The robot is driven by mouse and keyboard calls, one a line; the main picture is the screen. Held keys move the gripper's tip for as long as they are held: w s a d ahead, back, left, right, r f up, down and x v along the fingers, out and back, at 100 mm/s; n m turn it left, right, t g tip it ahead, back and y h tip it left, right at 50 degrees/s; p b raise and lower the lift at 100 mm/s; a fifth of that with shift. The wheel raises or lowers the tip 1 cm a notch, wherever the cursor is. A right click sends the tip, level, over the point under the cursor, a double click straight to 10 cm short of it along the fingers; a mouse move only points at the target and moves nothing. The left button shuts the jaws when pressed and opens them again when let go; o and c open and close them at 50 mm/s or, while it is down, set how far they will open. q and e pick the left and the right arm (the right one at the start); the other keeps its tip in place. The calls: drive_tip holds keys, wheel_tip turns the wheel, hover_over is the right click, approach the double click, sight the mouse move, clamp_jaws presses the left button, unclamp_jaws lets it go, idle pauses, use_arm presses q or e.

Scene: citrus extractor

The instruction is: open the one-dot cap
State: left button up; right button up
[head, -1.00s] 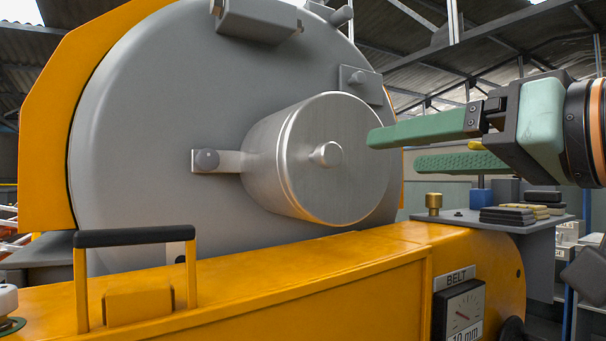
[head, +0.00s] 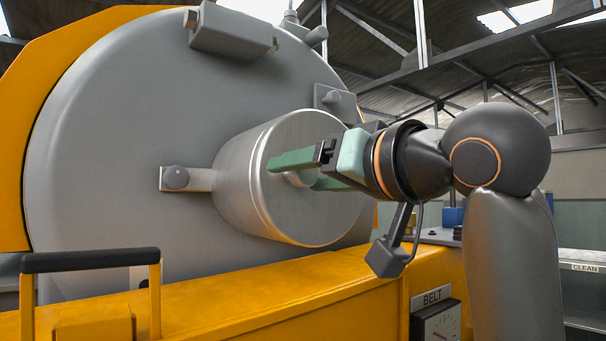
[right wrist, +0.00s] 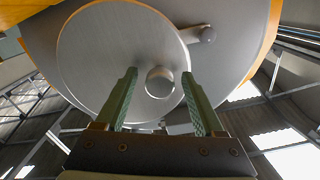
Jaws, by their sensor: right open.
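A brushed-metal cylindrical cap (head: 245,190) sticks out from the big grey round housing, with a small round knob (head: 296,178) at the middle of its face. I cannot make out a dot mark on it. In the right wrist view the cap face (right wrist: 105,60) fills the upper middle and the knob (right wrist: 159,82) shows whole. My right gripper (head: 291,174) is open, its green fingers on either side of the knob; in the right wrist view (right wrist: 159,74) gaps show between knob and fingers. In the head view the fingers partly hide the knob. My left gripper is not in view.
A side bracket with a round knob (head: 176,178) joins the cap's left side. The grey housing (head: 110,130) stands behind. Below is an orange body (head: 270,300) with a black-topped handle (head: 90,260) and a BELT gauge (head: 437,322) at the lower right.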

drive_tip(key=shift+w+a, duration=0.25)
drive_tip(key=shift+w, duration=0.1)
drive_tip(key=shift+c, duration=0.2)
clamp_jaws()
idle(1.0)
